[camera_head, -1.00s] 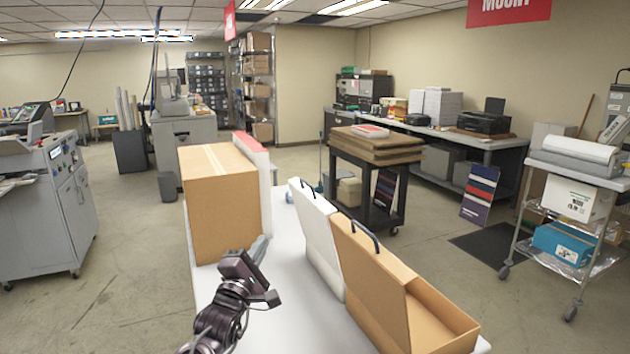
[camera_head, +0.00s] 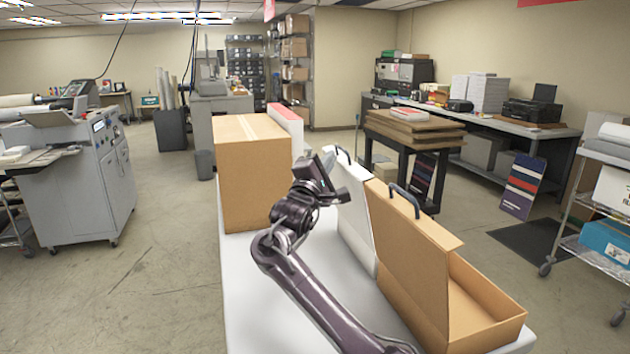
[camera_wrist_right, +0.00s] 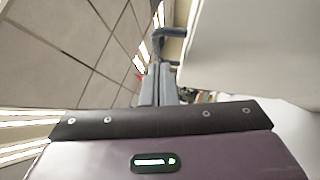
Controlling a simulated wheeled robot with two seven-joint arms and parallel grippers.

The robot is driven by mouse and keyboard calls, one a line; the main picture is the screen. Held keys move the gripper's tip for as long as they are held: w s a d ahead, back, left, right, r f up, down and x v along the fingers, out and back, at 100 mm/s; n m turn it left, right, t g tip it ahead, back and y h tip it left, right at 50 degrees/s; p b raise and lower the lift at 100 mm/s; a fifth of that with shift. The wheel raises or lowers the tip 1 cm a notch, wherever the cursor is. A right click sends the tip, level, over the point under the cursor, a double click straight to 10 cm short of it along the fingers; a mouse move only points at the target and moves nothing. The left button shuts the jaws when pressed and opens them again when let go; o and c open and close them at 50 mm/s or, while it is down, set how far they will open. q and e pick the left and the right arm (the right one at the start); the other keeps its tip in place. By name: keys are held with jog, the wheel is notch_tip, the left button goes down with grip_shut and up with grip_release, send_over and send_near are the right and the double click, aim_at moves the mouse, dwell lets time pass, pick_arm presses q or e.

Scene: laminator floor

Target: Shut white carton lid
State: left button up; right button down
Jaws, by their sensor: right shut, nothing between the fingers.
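The white carton's lid (camera_head: 355,222) stands raised on the table, with a dark handle (camera_head: 343,155) on its top edge. The rest of that carton is hidden behind the brown carton's lid. My right gripper (camera_head: 350,197) is shut and empty, at the left side of the white lid near its upper part. My arm covers some of the lid. In the right wrist view, the shut fingers (camera_wrist_right: 158,85) point away beside a large white surface (camera_wrist_right: 245,50), apparently the lid. I cannot tell if they touch it. My left gripper is out of view.
An open brown carton (camera_head: 410,250) stands right of the white one, its lid raised. A tall brown box (camera_head: 250,180) and a white-and-red box (camera_head: 287,120) stand to the left on the white table (camera_head: 245,290). The table's front left is clear.

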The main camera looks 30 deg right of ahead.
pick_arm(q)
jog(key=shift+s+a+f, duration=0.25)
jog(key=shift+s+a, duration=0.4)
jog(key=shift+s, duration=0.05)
pick_arm(e)
jog(key=shift+s+d+r, duration=0.1)
jog(key=shift+d+r, duration=0.15)
jog(key=shift+d, duration=0.15)
